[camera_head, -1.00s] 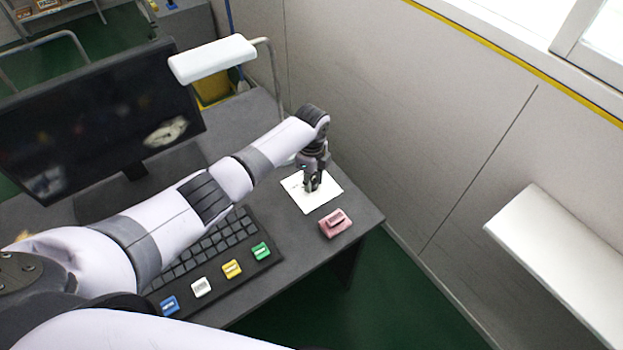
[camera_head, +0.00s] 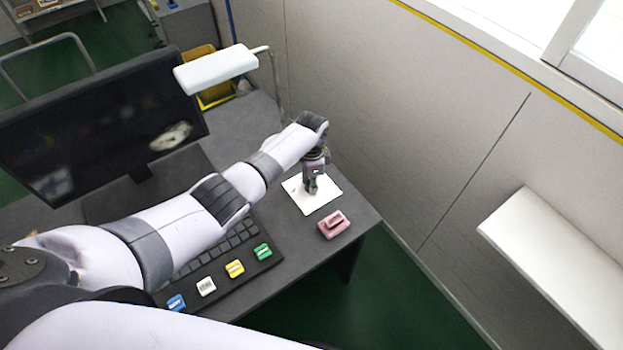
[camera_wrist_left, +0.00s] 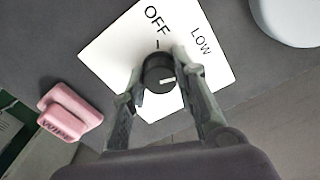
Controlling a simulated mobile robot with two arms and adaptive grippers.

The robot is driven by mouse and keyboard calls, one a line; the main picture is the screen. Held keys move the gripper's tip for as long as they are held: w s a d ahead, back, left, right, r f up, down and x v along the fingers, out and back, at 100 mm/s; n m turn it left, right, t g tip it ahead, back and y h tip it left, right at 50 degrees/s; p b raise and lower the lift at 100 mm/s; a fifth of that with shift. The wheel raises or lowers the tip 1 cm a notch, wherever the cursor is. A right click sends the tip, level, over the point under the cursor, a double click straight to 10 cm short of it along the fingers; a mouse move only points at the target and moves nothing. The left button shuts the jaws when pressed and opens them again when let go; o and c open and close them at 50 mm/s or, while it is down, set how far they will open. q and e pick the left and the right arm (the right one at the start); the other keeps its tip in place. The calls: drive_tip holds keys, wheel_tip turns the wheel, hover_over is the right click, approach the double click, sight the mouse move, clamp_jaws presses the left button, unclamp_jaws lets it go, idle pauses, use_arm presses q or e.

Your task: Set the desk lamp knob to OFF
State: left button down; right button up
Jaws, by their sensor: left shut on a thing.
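The desk lamp (camera_head: 215,68) has a white bar head above the back of the desk. Its black round knob (camera_wrist_left: 156,66) stands on a white label plate (camera_wrist_left: 105,50), which also shows in the head view (camera_head: 325,203). The plate reads OFF with a tick mark, and LOW to its right. The knob's white pointer line points right, away from the OFF mark. My left gripper (camera_wrist_left: 160,82) has its fingers on either side of the knob, shut on it; in the head view it (camera_head: 311,190) reaches down onto the plate. My right gripper is out of view.
A pink block (camera_wrist_left: 70,110) lies beside the plate, near the desk edge. A dark keyboard (camera_head: 215,262) with coloured keys lies under my left arm, and a black monitor (camera_head: 90,120) stands behind. A pale round object (camera_wrist_left: 290,20) is near the plate. A wall borders the desk's right.

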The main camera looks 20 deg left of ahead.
use_arm(q)
drive_tip(key=n+p, duration=0.1)
drive_tip(key=n, duration=0.3)
drive_tip(key=shift+r+n, duration=0.15)
drive_tip(key=shift+n, duration=0.15)
drive_tip(key=n+p, duration=0.1)
drive_tip(key=n, duration=0.2)
drive_tip(key=shift+n, duration=0.4)
drive_tip(key=n, duration=0.3)
drive_tip(key=shift+p, duration=0.4)
drive_tip(key=shift+n, duration=2.1)
drive_tip(key=shift+w, duration=0.1)
drive_tip(key=c, duration=1.3)
unclamp_jaws()
